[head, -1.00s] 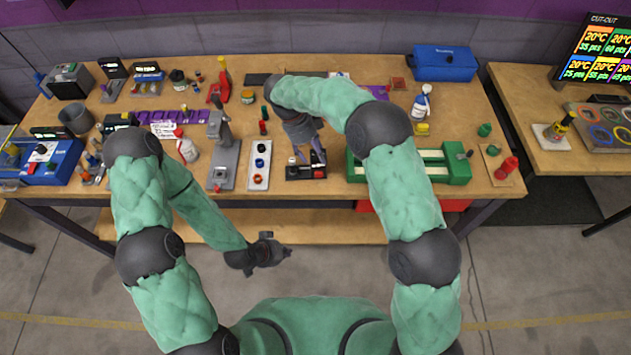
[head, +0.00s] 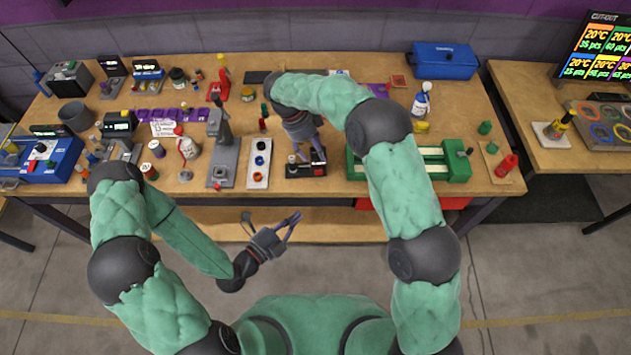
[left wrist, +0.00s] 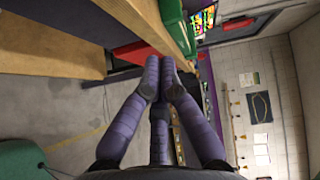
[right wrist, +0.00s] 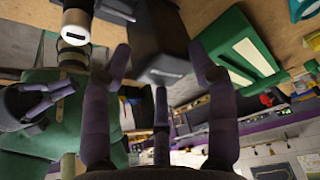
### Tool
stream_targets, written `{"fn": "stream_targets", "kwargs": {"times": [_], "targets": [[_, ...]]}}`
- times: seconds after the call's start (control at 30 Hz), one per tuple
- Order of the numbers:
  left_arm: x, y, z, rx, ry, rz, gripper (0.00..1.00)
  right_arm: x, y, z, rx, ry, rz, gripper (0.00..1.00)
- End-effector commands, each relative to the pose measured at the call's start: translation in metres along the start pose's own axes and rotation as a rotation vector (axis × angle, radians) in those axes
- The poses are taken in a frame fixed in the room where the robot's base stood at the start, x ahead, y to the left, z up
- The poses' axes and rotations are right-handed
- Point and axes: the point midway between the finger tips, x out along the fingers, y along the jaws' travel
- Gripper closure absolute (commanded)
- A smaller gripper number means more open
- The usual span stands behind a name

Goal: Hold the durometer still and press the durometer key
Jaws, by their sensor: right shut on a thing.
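In the head view my right gripper (head: 306,150) points down at a small black device with a red button (head: 319,170), which I take to be the durometer. It is shut on it; the forearm and fingers hide much of the device. In the right wrist view a dark block (right wrist: 160,45) shows between the fingers of my right gripper (right wrist: 160,70). I cannot tell the key for certain.
A green tray (head: 458,165) lies to the right. White bottles (head: 187,147) and a blue machine (head: 45,160) stand farther left.

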Motion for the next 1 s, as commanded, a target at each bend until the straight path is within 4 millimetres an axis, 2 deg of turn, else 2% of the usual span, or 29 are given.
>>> {"fn": "stream_targets", "kwargs": {"times": [0.2, 0.63, 0.77, 1.0], "targets": [[-0.005, -0.014, -0.004, 0.113, 0.001, -0.077, 1.00, 0.002, 0.001, 0.000, -0.002, 0.002, 0.003, 1.00], [-0.003, -0.015, -0.004, 0.122, 0.002, -0.082, 1.00, 0.002, 0.001, 0.000, -0.002, 0.002, 0.003, 1.00], [0.004, -0.016, -0.004, 0.124, 0.004, -0.083, 1.00, 0.002, 0.001, 0.000, -0.002, 0.002, 0.003, 1.00], [0.031, -0.018, -0.005, 0.125, 0.006, -0.083, 1.00, 0.002, 0.001, 0.000, -0.002, 0.002, 0.003, 1.00]]}}
